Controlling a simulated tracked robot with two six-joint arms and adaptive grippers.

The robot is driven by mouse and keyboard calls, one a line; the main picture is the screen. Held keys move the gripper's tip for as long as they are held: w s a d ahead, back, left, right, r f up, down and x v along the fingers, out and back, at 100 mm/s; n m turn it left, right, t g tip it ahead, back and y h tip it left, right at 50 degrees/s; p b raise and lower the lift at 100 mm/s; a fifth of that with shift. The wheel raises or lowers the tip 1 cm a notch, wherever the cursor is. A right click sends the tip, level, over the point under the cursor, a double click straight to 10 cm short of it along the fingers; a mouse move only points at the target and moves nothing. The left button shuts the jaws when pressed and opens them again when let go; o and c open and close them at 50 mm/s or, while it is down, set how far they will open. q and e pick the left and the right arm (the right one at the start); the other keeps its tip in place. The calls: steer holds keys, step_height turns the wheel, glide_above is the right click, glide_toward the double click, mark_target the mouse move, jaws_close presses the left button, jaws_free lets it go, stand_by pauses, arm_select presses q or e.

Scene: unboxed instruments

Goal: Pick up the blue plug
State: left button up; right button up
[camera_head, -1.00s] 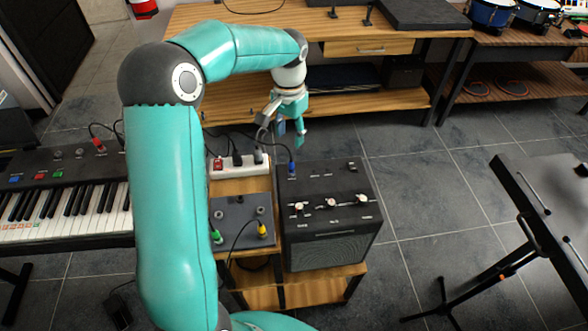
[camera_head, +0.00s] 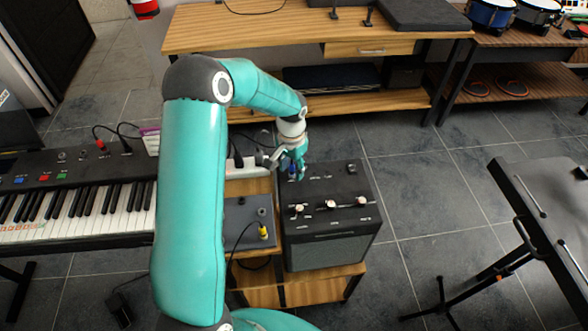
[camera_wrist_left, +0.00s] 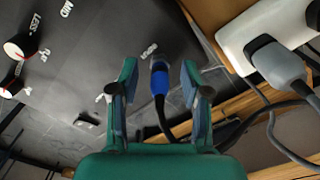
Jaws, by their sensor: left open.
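The blue plug (camera_wrist_left: 159,80) stands in the top of the black amplifier (camera_wrist_left: 95,40), with a dark cable running from it. In the left wrist view it lies between the two fingers of my left gripper (camera_wrist_left: 160,85), which is open, with a gap on each side of the plug. In the head view my left gripper (camera_head: 295,168) is low over the amplifier's back left corner, and the blue plug (camera_head: 292,169) shows only partly beside the fingers. My right gripper is not in view.
A white power strip (camera_wrist_left: 245,35) with a grey plug (camera_wrist_left: 278,65) is close beside the gripper. The amplifier has several knobs (camera_head: 330,204) towards its front. A keyboard (camera_head: 80,205) stands at the left, a music stand (camera_head: 545,215) at the right.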

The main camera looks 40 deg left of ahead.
arm_select(q)
jaws_close()
stand_by(0.4)
